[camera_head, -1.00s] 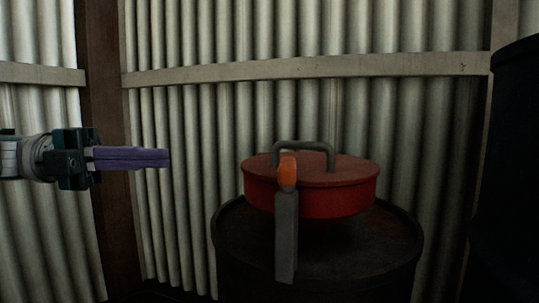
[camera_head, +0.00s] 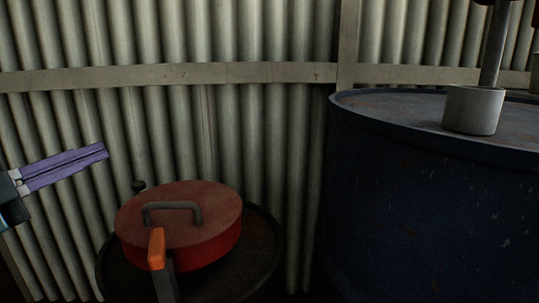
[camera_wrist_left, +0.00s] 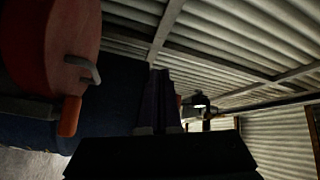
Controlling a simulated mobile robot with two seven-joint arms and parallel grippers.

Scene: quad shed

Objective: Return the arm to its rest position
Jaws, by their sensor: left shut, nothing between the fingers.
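My left gripper (camera_head: 66,166) is at the left edge of the head view, its purple fingers together and nothing between them. It is in the air, up and left of a red lidded pot (camera_head: 180,222), and apart from it. The shut fingers also show in the left wrist view (camera_wrist_left: 158,100), where the red pot (camera_wrist_left: 60,45) is at the left. My right gripper is not in view.
The pot, with a grey lid handle and an orange-tipped grey handle (camera_head: 157,250), sits on a dark drum (camera_head: 268,245). A large blue drum (camera_head: 430,210) stands at the right with a pale cylinder (camera_head: 473,110) on top. A corrugated wall (camera_head: 230,120) is behind.

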